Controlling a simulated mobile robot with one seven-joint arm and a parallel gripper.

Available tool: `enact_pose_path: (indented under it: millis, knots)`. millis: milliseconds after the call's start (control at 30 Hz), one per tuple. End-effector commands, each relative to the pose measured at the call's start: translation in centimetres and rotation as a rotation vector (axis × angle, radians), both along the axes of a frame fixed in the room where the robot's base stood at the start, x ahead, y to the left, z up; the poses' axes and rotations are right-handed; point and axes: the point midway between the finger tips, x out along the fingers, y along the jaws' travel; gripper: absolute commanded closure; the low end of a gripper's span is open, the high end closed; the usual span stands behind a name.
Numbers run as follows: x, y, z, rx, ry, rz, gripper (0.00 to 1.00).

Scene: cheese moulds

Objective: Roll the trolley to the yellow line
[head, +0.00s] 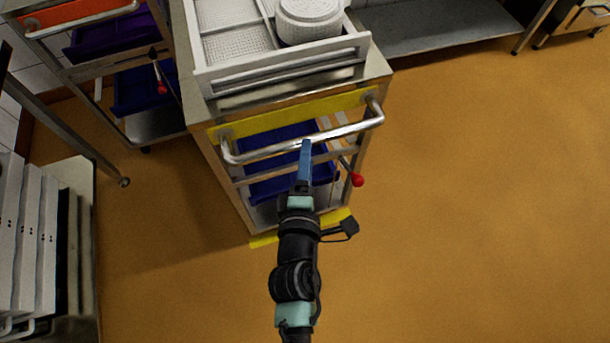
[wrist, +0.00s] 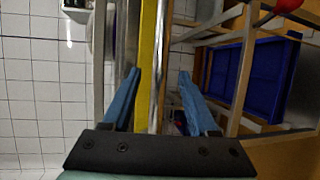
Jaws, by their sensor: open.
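The steel trolley (head: 225,170) stands ahead of me with a yellow panel (head: 290,115) across its near end. Its silver handle bar (head: 350,131) sticks out below that panel. My gripper (head: 306,146) is at the middle of the bar, its blue fingers open. In the wrist view the bar (wrist: 159,50) runs between the open fingers (wrist: 159,76); I cannot tell whether they touch it. A yellow strip (head: 264,240) shows at the trolley's foot, partly hidden by my arm. I cannot tell whether it is the floor line or part of the trolley.
A red-knobbed lever (head: 357,180) sticks out at the trolley's right side. A white tray (head: 235,45) with a round white mould (head: 308,18) is on top. Another trolley with an orange panel (head: 80,18) stands left. White boards (head: 30,230) stand near left. The floor (head: 480,190) is clear right.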

Motion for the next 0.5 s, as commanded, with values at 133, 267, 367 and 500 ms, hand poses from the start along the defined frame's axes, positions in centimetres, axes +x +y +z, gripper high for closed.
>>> enact_pose_path:
  millis: [133, 267, 367, 500]
  knots:
    - [-2.4, 0.2, 0.2, 0.000, 0.003, 0.000, 0.41]
    - [-3.7, 0.3, 0.6, 0.000, 0.001, -0.001, 0.41]
    - [-4.2, 0.3, 0.7, 0.000, 0.000, -0.001, 0.41]
    - [-4.4, 0.4, 0.8, 0.001, -0.001, -0.001, 0.41]
